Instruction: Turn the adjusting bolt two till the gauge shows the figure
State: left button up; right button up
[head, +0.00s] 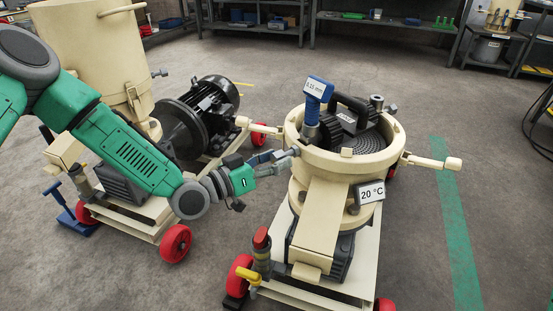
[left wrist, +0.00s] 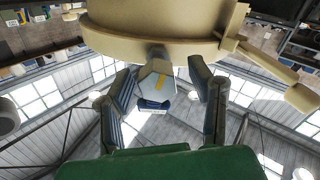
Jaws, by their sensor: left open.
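The pellet mill's round cream ring (head: 288,128) stands on a wheeled frame. A blue gauge (head: 317,88) on its rim has a white display that seems to read 0.15 mm. My left gripper (head: 287,156) is at the ring's left side. In the left wrist view, a grey hex bolt head (left wrist: 157,78) with a yellow mark sticks out from the ring (left wrist: 150,37). The open fingers of my left gripper (left wrist: 168,92) stand on both sides of it, with gaps visible. Which bolt number this is, I cannot tell. My right gripper is out of view.
A 20 °C sign (head: 371,192) hangs on the mill's front. Cream handles (head: 433,162) jut out from the ring. A black motor (head: 208,108) stands behind my left arm. A red-topped valve with a yellow lever (head: 250,275) is at front. Floor to the right is clear.

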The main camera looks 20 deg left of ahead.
pick_arm(q)
jog(key=v, duration=1.1)
jog(key=shift+s+a, duration=0.2)
jog(key=shift+a, duration=0.05)
jog(key=shift+f, duration=0.1)
jog(key=s+d+f+n+g+y+p, duration=0.1)
jog(key=s+d+f+g+y+p, duration=0.15)
jog(key=s+f+g, duration=0.2)
jog(key=s+d+f+n+g+y+p, duration=0.1)
jog(key=s+f+g+y+p, duration=0.1)
jog(key=s+f+g+p, duration=0.25)
jog(key=s+a+f+g+y+p, duration=0.1)
jog(key=s+a+g+y+p, duration=0.1)
jog(key=s, duration=0.6)
jog(key=s+a+f+n+g+y+p, duration=0.1)
jog(key=s+a+y, duration=0.3)
jog(key=s, duration=0.5)
jog(key=shift+a+f+g+p, duration=0.45)
jog(key=shift+f+g+p, duration=0.2)
jog(key=shift+g, duration=0.25)
